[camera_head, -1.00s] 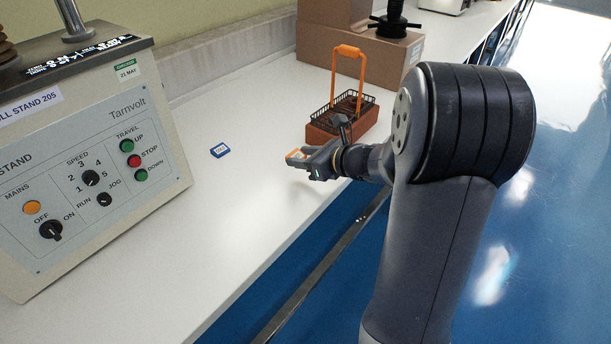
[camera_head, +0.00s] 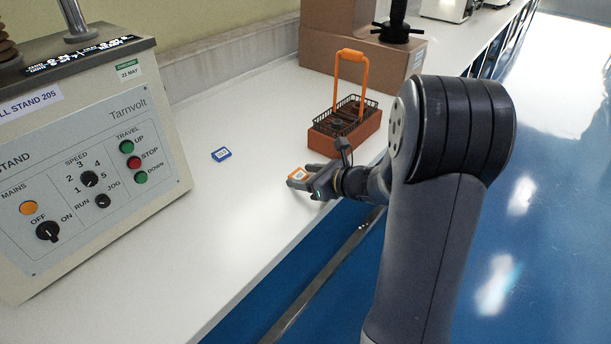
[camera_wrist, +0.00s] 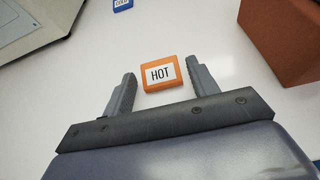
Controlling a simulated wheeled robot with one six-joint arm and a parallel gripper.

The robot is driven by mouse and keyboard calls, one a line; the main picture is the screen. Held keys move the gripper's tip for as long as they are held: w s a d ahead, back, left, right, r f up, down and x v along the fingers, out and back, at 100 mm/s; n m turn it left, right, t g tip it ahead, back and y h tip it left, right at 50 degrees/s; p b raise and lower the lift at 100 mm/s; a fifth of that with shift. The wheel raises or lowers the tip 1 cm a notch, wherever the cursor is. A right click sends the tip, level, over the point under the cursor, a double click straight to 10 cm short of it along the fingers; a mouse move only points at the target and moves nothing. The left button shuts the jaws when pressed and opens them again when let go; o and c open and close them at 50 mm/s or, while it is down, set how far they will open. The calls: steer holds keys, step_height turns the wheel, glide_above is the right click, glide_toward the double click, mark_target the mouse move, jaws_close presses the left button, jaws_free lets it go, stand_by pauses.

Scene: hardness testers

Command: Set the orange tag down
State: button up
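The orange tag (camera_head: 298,174) has a white label reading "HOT" in the wrist view (camera_wrist: 161,73). It appears to lie flat on the white bench top, near the front edge. My gripper (camera_head: 305,175) is low over the bench around the tag. In the wrist view my gripper (camera_wrist: 164,88) is open, with one finger on each side of the tag and a narrow gap on both sides. The tag's far end reaches past the fingertips.
A blue tag (camera_head: 221,154) lies farther left on the bench (camera_head: 240,205). A brick-red block (camera_head: 345,136) with a black wire basket and orange handle stands behind my gripper. A Tarnvolt test stand (camera_head: 90,150) fills the left. Cardboard boxes (camera_head: 350,70) stand at the back.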

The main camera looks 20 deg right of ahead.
steer(key=shift+o, duration=0.4)
steer(key=shift+r, duration=0.1)
steer(key=shift+r, duration=0.2)
steer(key=p+v, duration=0.2)
steer(key=v, duration=1)
steer(key=shift+f, duration=0.1)
steer(key=b+x, duration=0.2)
steer(key=x, duration=1)
steer(key=shift+w+a+f, duration=0.1)
steer(key=shift+a+f, duration=0.05)
steer(key=shift+f, duration=0.15)
steer(key=shift+r+p, duration=0.3)
steer(key=shift+r, duration=0.65)
